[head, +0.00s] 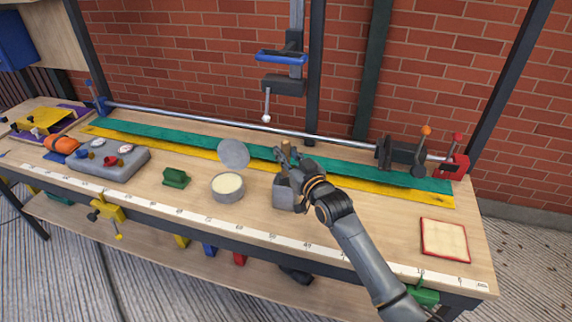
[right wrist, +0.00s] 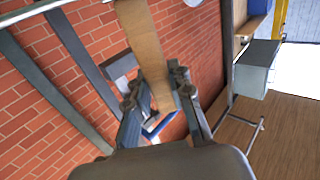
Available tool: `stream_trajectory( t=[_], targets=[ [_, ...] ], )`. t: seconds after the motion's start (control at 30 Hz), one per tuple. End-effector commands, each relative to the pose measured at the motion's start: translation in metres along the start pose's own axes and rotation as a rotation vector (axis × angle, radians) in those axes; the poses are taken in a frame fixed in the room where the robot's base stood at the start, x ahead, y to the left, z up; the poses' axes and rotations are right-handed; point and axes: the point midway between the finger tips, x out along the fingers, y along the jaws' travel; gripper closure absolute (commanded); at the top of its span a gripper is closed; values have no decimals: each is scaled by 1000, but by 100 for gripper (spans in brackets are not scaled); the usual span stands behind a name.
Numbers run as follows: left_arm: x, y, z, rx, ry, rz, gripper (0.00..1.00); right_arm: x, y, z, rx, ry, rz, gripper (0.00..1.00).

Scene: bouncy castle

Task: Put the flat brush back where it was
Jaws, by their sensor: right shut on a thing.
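My right gripper (head: 285,157) is shut on the flat brush, whose wooden handle (head: 286,145) stands up between the fingers in the head view. In the right wrist view the right gripper (right wrist: 158,97) shows with the broad wooden handle (right wrist: 146,40) between its fingers. A grey block-shaped holder (head: 284,194) stands on the bench right under the gripper. The lower end of the brush is hidden, so I cannot tell whether it is inside the holder or above it. My left gripper is not in view.
An open round tin (head: 228,193) with pale contents stands left of the holder, its lid (head: 233,153) tilted up behind. A green block (head: 175,178) lies further left. A red-edged pad (head: 444,240) lies at right. A clamp bar (head: 240,128) runs along the back.

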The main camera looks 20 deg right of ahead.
Motion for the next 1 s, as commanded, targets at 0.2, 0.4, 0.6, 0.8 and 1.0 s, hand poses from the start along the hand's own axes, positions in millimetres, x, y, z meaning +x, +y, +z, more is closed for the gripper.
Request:
stream_trajectory(
  t=[0.2,0.4,0.6,0.8,1.0],
  targets=[
    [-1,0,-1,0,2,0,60,0,0,28,0,-4,1,100],
    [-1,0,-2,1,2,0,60,0,0,41,-1,1,0,100],
    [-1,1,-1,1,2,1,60,0,0,41,-1,1,0,100],
    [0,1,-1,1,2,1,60,0,0,43,0,0,0,59],
    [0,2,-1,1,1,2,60,0,0,43,0,0,0,56]
  ],
)
